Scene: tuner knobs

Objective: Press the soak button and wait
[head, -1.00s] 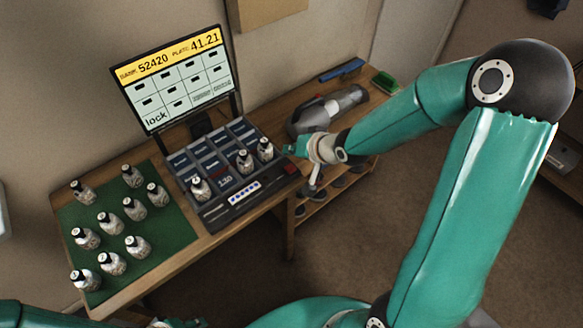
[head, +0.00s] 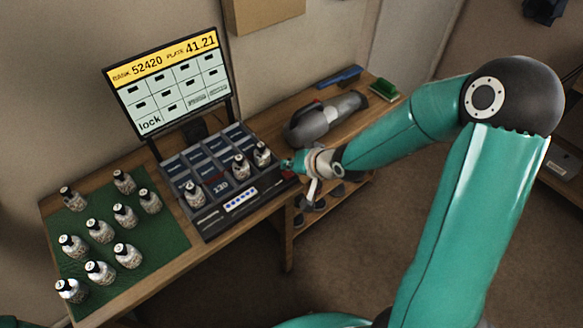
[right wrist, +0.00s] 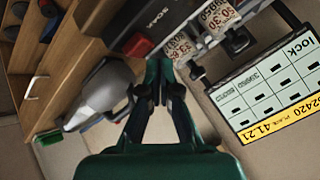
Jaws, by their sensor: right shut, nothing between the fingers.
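The red soak button (right wrist: 138,45) shows in the right wrist view beside a label reading "SOAK", on the dark sectioned tray unit (head: 208,218). It also shows in the head view (head: 290,177) at the unit's right end, partly hidden by my gripper. My right gripper (head: 287,165) is shut and empty, close above the button; its fingertips (right wrist: 162,66) appear beside it. I cannot tell whether they touch it. The screen (head: 170,85) reads "BANK 52420", "PLATE 41.21" and "lock". My left gripper is not in view.
Several small bottles stand on the green mat (head: 165,262) at the left, and a few stand in the tray unit. A grey handheld vacuum (head: 325,118), a blue brush (head: 340,76) and a green brush (head: 384,90) lie on the table's right part.

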